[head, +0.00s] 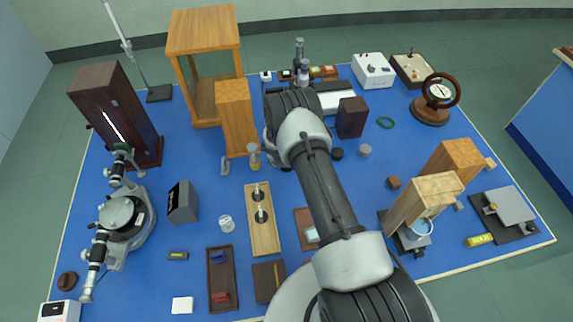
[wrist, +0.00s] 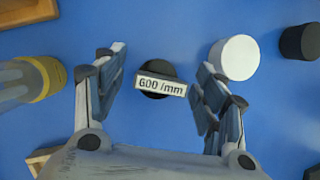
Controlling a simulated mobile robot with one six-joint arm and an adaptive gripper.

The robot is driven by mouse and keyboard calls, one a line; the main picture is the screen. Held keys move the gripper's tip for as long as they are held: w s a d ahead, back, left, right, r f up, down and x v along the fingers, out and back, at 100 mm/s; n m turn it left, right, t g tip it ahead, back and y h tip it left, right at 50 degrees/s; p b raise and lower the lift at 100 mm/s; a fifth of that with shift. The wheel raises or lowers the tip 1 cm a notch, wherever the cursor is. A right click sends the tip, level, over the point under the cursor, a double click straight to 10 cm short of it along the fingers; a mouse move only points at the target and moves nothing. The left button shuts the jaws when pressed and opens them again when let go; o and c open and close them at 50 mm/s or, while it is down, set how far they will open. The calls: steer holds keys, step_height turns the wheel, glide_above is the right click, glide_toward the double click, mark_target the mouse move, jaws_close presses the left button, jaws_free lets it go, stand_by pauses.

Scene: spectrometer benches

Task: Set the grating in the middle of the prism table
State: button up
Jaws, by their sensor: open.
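The grating (wrist: 161,84) is a small plate labelled "600 /mm" on a round black base, standing on the blue bench in the wrist view. My gripper (wrist: 160,64) is open, with one finger to the left of the grating and one to the right, and clear gaps on both sides. In the head view my arm hides the grating and most of my gripper. The prism table (head: 121,212) is the round grey disc at the centre of the spectrometer on the left of the bench. Nothing clearly stands on it.
A grey box (head: 182,203) and a wooden tray (head: 262,235) lie between the spectrometer and my arm. A tall wooden block (head: 237,118) stands behind.

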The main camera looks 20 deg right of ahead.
steer(key=shift+c, duration=0.4)
steer(key=c, duration=1.2)
step_height(320, 180, up, 20)
steer(key=p, duration=0.3)
steer(key=shift+p, duration=0.35)
